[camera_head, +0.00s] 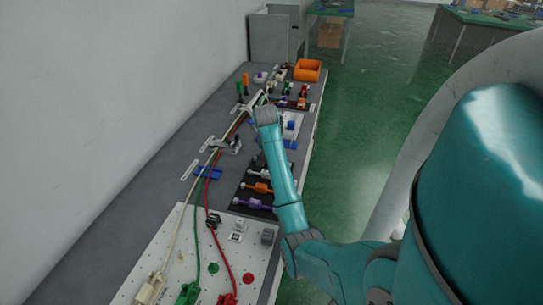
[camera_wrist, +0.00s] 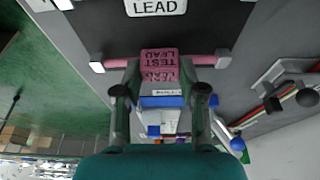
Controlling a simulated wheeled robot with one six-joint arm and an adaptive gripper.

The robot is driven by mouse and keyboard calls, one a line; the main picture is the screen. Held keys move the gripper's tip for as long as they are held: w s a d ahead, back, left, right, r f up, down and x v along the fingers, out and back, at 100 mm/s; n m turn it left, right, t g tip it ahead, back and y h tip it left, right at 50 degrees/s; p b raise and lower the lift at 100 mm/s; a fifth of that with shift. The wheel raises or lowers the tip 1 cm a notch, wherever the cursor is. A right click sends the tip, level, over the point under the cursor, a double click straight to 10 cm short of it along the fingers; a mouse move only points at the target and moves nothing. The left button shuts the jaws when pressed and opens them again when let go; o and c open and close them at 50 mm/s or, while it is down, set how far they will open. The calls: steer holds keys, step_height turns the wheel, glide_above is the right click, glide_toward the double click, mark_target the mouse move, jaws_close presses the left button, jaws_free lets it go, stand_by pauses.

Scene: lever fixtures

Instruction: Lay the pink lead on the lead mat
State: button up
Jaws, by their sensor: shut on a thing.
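The pink lead (camera_wrist: 160,62) is a pink block marked TEST LEAD, with a pink rod out of each side and pale ends. My gripper (camera_wrist: 160,80) has its two fingers shut on the block. The lead is over a dark mat (camera_wrist: 105,30) with a white LEAD label (camera_wrist: 156,7). I cannot tell whether the lead touches the mat. In the head view my gripper (camera_head: 262,103) is over the far half of the bench, and the lead cannot be made out there.
A clamp-like fixture (camera_wrist: 290,85) with cables stands right of the mat. A blue and white piece (camera_wrist: 165,102) shows between my fingers. In the head view, red, green and cream cables run along the bench (camera_head: 165,170). An orange bin (camera_head: 307,70) stands at its far end.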

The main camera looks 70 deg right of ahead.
steer(key=shift+f, duration=0.2)
steer(key=o, duration=1.6)
steer(key=shift+r, duration=3.5)
